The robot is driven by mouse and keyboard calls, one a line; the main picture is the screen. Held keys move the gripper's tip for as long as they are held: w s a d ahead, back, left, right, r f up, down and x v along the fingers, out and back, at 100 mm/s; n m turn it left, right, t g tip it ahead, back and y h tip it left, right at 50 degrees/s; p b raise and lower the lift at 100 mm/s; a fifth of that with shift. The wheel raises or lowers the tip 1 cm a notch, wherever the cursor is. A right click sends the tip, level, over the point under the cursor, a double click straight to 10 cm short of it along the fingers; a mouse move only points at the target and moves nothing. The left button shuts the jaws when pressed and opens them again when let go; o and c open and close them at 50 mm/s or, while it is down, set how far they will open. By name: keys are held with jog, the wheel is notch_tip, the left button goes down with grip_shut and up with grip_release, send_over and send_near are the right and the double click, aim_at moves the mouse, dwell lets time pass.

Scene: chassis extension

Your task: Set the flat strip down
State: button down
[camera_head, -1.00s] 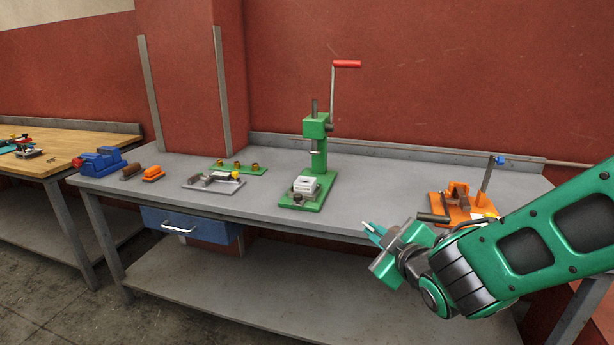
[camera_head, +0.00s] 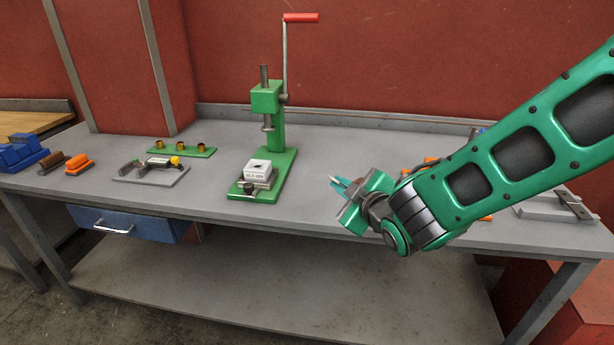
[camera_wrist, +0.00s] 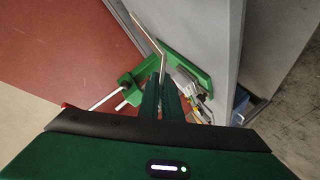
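My gripper (camera_head: 343,187) is over the front part of the grey workbench (camera_head: 330,160), to the right of the green press. In the wrist view its two dark green fingers (camera_wrist: 160,86) are close together. A thin, pale flat strip (camera_wrist: 148,35) sticks out from between the fingertips and looks bent partway along. The gripper seems shut on its near end. In the head view only a small pale tip shows at the fingers, so the strip is hard to make out there. It appears clear of the bench.
A green press (camera_head: 276,140) with a red-handled lever stands mid-bench, a white block (camera_head: 258,168) on its base. Left are a grey fixture (camera_head: 152,172), a green plate with brass pieces (camera_head: 182,150) and a blue vise (camera_head: 20,151). A grey fixture (camera_head: 548,207) lies right. My arm partly hides orange parts.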

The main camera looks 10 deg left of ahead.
send_over(339, 205)
notch_tip(339, 205, down, 6)
jog(key=shift+w+r, duration=0.1)
jog(key=shift+w, duration=0.05)
jog(key=shift+f, duration=2.1)
jog(key=c, duration=2)
grip_release()
